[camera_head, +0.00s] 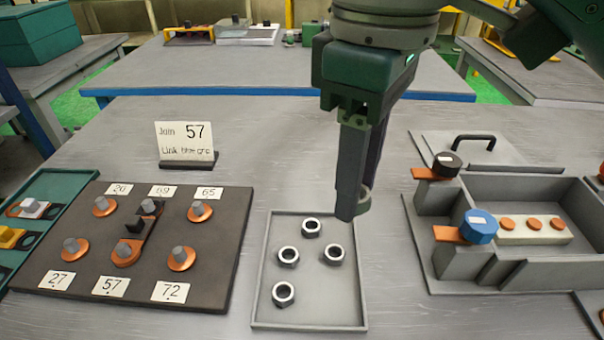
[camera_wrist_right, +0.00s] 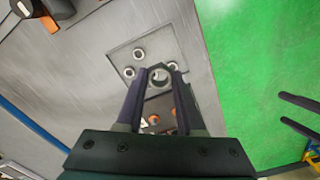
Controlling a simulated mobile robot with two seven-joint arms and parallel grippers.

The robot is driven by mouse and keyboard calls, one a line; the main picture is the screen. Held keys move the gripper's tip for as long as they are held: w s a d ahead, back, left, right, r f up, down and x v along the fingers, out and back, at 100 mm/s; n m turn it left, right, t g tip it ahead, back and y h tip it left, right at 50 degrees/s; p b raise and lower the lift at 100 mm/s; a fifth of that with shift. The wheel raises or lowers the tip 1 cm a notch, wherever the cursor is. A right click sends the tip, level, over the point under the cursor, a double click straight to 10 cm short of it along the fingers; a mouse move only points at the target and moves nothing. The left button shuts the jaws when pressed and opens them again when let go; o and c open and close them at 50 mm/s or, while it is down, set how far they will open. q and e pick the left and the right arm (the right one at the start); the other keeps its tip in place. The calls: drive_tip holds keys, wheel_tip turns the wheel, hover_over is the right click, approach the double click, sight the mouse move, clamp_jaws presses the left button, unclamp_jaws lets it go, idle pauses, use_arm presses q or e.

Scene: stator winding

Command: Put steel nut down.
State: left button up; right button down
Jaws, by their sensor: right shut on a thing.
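My right gripper (camera_head: 354,208) is shut on a steel nut (camera_head: 365,192), held above the right side of a grey tray (camera_head: 337,311). The held nut also shows between the fingertips in the right wrist view (camera_wrist_right: 158,76). The fingers hide part of it in the head view. Several other steel nuts (camera_head: 288,256) lie in the tray, in its left and upper parts; the lower right part is bare. My left gripper is out of the head view. In the right wrist view, two dark, parted fingers at the right edge look like my left gripper (camera_wrist_right: 299,114).
A dark board (camera_head: 222,270) with bolts, copper lugs and number cards lies left of the tray. A card reading 57 (camera_head: 185,142) stands behind it. A grey open fixture (camera_head: 450,278) with blue and black caps stands to the right. Bare table separates tray and fixture.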

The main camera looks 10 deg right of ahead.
drive_tip(key=b, duration=0.3)
hover_over(335, 296)
wheel_tip(335, 296, down, 14)
drive_tip(key=shift+r, duration=0.1)
wheel_tip(335, 296, down, 4)
drive_tip(key=shift+b, duration=0.35)
use_arm(q)
wheel_tip(335, 296, down, 5)
drive_tip(key=shift+w+a+r, duration=0.1)
use_arm(e)
drive_tip(key=shift+f, duration=0.35)
drive_tip(key=shift+f, duration=0.1)
drive_tip(key=c, duration=0.5)
unclamp_jaws()
drive_tip(key=shift+c, duration=0.2)
